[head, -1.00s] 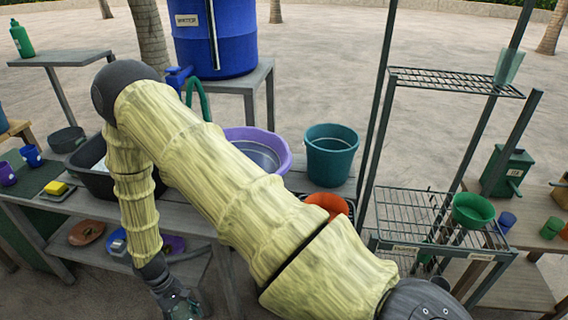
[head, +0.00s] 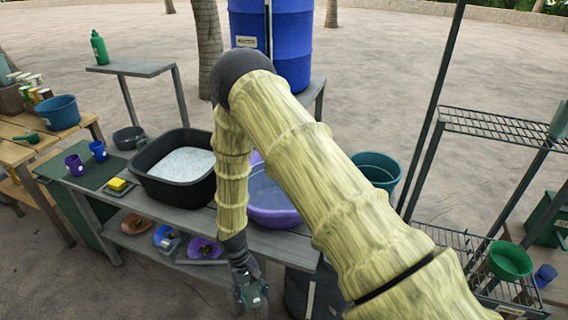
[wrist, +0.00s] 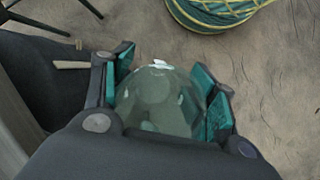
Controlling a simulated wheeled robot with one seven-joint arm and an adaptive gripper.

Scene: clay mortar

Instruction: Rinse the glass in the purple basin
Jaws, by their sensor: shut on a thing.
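My gripper (wrist: 165,100) is shut on a clear glass (wrist: 158,92), which shows between the teal finger pads in the wrist view. In the head view my gripper (head: 250,291) hangs low in front of the bench, with the glass mostly hidden in it. The purple basin (head: 273,217) stands on the bench behind and to the right of my gripper, with water in it. My arm hides part of its rim. The glass is outside the basin, apart from it.
A black tub (head: 170,195) of white suds stands left of the basin, beside a yellow sponge (head: 118,184) and two cups. A teal bucket (head: 376,171) is right of the basin. A blue water barrel (head: 292,45) stands behind. Wire racks (head: 490,125) stand at the right.

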